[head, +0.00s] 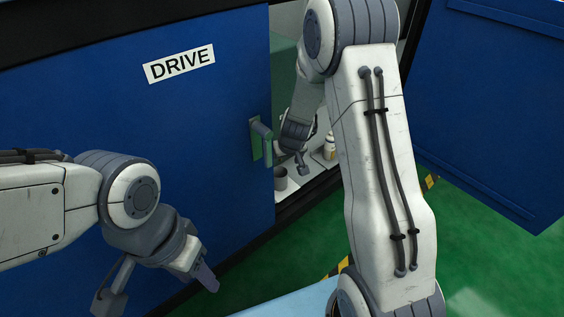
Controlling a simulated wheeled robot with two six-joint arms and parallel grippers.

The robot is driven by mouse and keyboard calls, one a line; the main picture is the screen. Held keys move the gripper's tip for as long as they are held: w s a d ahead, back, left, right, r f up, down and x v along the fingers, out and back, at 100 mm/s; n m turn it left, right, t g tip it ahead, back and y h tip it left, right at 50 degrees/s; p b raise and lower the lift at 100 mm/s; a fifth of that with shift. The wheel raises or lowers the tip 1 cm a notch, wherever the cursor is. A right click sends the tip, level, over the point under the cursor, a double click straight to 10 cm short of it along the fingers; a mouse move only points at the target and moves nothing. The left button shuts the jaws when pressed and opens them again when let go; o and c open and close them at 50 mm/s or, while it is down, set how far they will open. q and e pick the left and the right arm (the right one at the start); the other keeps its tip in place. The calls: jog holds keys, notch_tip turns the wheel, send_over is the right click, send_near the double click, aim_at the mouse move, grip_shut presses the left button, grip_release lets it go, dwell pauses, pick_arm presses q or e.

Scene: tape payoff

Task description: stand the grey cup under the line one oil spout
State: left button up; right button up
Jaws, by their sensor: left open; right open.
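The grey cup (280,180) stands on the light floor inside the open cabinet, just behind the edge of the blue door. My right arm reaches through the opening, and my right gripper (293,159) is just above and to the right of the cup. It is open, and nothing shows between its fingers. My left gripper (158,290) is open and empty in front of the blue door, low at the left. I cannot make out the line one oil spout; my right arm covers much of the opening.
The blue DRIVE door (130,130) with its green-grey handle (260,143) covers the left. A small white bottle (330,150) stands inside, right of the gripper. Another blue door (500,100) hangs open at the right. A light blue surface (290,303) is at the bottom.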

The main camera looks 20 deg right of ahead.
jog(key=p+v, duration=0.1)
jog(key=v, duration=0.2)
jog(key=shift+s+r, duration=0.15)
jog(key=shift+r, duration=0.15)
